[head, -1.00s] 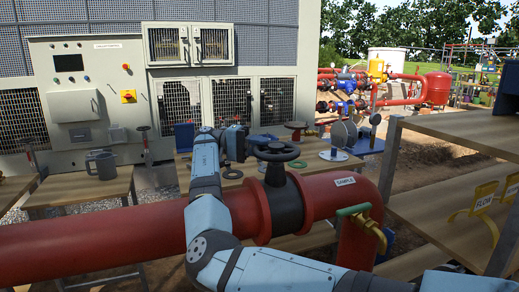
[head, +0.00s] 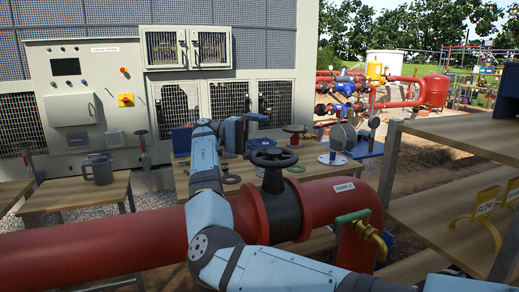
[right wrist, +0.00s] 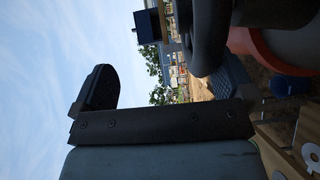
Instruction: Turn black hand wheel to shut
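The black hand wheel (head: 273,157) sits on top of a black valve body (head: 276,205) on the thick red pipe. It lies level, and no gripper closes around it in the head view. My right gripper (head: 256,124) is just behind and above the wheel's left side, partly hidden by its own wrist. In the right wrist view the fingers of my right gripper (right wrist: 160,82) are spread wide with nothing between them. The dark wheel rim (right wrist: 210,38) shows large beside the right-hand finger; I cannot tell whether they touch. My left gripper is not in view.
The red pipe (head: 90,249) crosses the front and bends down by a green-handled brass tap (head: 370,234). A table behind holds loose wheels and valves, including a red wheel (head: 294,130). Wooden shelves (head: 450,190) block the right.

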